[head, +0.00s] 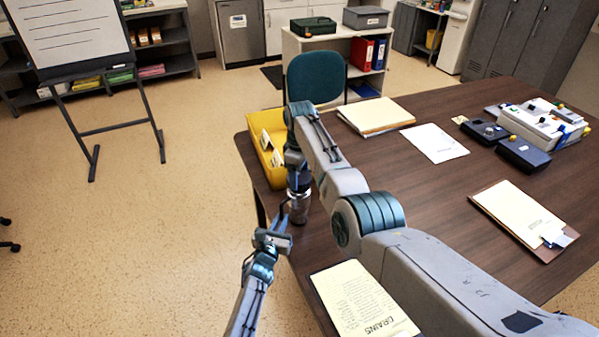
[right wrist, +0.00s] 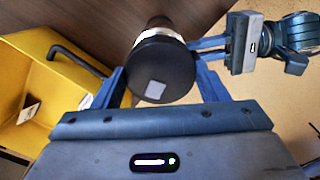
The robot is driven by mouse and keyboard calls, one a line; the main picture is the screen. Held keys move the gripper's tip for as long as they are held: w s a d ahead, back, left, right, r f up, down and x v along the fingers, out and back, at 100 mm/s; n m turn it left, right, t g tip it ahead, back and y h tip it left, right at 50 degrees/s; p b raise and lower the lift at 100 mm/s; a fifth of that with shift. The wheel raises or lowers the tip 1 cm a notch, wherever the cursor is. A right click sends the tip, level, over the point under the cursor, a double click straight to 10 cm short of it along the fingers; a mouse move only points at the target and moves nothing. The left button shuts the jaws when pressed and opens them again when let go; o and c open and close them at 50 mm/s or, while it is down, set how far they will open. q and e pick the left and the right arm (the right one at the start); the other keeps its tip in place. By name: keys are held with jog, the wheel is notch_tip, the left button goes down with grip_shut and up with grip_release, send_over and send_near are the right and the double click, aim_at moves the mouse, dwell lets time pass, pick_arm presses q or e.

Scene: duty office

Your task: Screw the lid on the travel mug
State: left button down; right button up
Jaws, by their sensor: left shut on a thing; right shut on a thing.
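My right gripper (right wrist: 160,88) is shut on the lid from above, one finger on each side. My left gripper (head: 284,222) reaches in from the lower left and is shut on the mug's body; it also shows in the right wrist view (right wrist: 210,46). I cannot tell how tightly lid and mug meet.
A yellow bin (head: 262,143) with white cards stands close behind the mug. A notepad (head: 360,302) lies nearer, a clipboard (head: 523,212) to the right, and papers (head: 376,115) farther back. Dark boxes (head: 522,153) and a white device sit at the far right. The table's middle is clear.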

jog(key=shift+f, duration=0.9)
jog(key=shift+f, duration=0.55)
dwell(0.4)
